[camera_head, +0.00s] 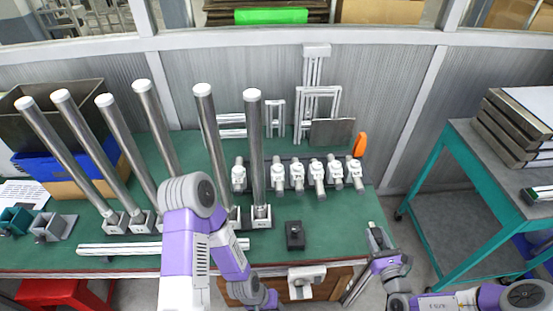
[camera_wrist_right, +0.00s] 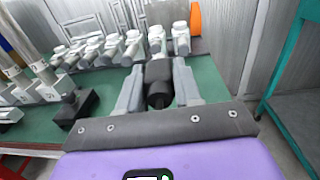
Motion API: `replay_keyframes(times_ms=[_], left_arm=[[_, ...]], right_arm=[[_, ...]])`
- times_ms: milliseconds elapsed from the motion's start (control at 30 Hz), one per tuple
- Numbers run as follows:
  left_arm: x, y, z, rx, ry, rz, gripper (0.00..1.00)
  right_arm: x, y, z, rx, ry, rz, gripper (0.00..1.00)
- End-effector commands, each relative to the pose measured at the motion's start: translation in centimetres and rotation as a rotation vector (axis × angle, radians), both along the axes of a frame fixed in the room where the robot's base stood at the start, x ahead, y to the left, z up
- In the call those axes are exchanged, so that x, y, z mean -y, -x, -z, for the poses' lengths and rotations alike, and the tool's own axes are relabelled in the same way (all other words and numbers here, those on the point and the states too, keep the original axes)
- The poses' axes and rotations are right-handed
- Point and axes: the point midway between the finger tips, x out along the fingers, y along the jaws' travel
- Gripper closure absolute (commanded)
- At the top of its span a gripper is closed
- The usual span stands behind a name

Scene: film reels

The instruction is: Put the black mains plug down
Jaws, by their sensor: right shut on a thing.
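The black mains plug (camera_wrist_right: 158,82) is between the two grey fingers of my right gripper (camera_wrist_right: 157,90) in the right wrist view. The fingers are shut on its sides, and it appears to be held off the bench. In the head view my right gripper (camera_head: 377,238) is just past the front right corner of the green bench (camera_head: 335,232); the plug is hard to make out there. My left arm comes in at the lower middle of the head view; its gripper cannot be seen.
A small black block (camera_head: 295,235) stands near the bench's front edge, with clear green surface to its right. A row of white fittings (camera_head: 317,175) is behind. Tall metal tubes (camera_head: 254,150) stand left. A teal table (camera_head: 480,170) is at right.

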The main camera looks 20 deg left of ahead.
Motion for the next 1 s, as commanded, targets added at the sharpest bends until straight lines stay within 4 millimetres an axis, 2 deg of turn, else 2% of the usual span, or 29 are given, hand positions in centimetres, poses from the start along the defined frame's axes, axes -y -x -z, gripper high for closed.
replay_keyframes(times_ms=[33,100,233,467,700,1000], left_arm=[[0.0,0.0,-0.2,-0.001,0.0,0.0,0.57],[0.0,0.0,-0.3,-0.001,0.0,0.0,0.57],[0.0,0.0,-0.4,-0.001,0.0,0.001,0.57],[0.0,0.0,-0.2,-0.001,0.0,0.001,0.57],[0.0,0.0,1.2,-0.001,0.0,0.001,0.57],[0.0,0.0,2.0,-0.001,0.0,0.001,0.57]], right_arm=[[-0.5,-1.4,0.5,0.001,-0.002,0.015,1.0],[-0.8,-2.9,1.2,0.001,-0.003,0.038,1.0],[-1.2,-4.6,1.9,0.001,-0.002,0.066,1.0],[-1.3,-4.8,2.7,-0.001,-0.003,0.07,1.0],[-1.3,-4.8,7.2,-0.002,-0.003,0.07,1.0],[-1.3,-4.8,9.9,-0.001,-0.002,0.07,1.0]])
